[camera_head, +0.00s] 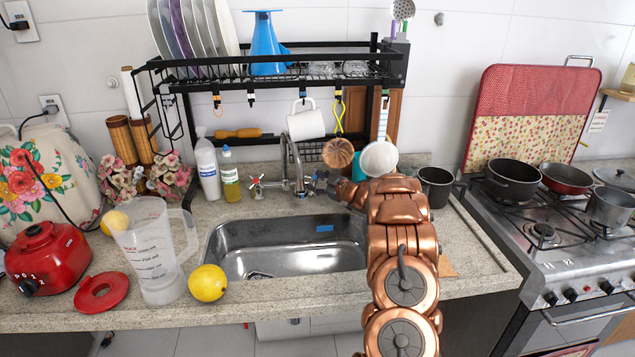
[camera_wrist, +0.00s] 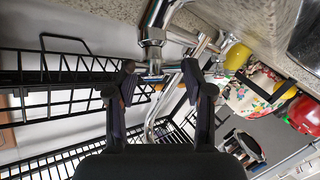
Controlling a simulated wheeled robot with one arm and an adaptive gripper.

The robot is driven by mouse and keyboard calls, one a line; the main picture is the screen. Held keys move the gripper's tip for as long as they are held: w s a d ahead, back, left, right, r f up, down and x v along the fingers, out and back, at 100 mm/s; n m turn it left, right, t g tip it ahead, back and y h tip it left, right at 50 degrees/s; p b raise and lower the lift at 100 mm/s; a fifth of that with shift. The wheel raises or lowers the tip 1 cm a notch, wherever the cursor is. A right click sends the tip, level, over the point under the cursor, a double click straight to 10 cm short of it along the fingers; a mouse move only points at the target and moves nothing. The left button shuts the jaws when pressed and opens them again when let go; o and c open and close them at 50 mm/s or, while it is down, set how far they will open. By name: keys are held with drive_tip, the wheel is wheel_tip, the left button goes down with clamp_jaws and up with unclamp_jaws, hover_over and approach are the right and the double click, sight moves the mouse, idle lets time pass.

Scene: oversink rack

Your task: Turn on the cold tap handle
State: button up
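The chrome faucet (camera_head: 298,178) stands behind the sink, with its curved spout rising over the basin. A tap handle with red on it (camera_head: 258,184) is on the left of the faucet. The right-hand handle is mostly hidden by my gripper (camera_head: 328,187), which reaches in from the right at handle height. In the wrist view my gripper (camera_wrist: 160,76) has its two dark fingers apart. A chrome tap part (camera_wrist: 152,52) shows between and just beyond the fingertips. I cannot tell whether either finger touches it.
The steel sink (camera_head: 225,247) is in front of the faucet. A black rack (camera_head: 180,85) spans above it with plates and a hanging white mug (camera_head: 306,122). Bottles (camera_head: 230,178) stand to the left. A pitcher (camera_head: 150,250) and lemon (camera_head: 208,283) sit at the counter front.

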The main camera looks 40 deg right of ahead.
drive_tip(key=o, duration=0.4)
drive_tip(key=shift+s, duration=0.1)
drive_tip(key=s, duration=0.4)
drive_tip(key=s+r, duration=0.1)
drive_tip(key=s, duration=0.6)
drive_tip(key=shift+s+r, duration=0.35)
drive_tip(key=shift+r, duration=0.05)
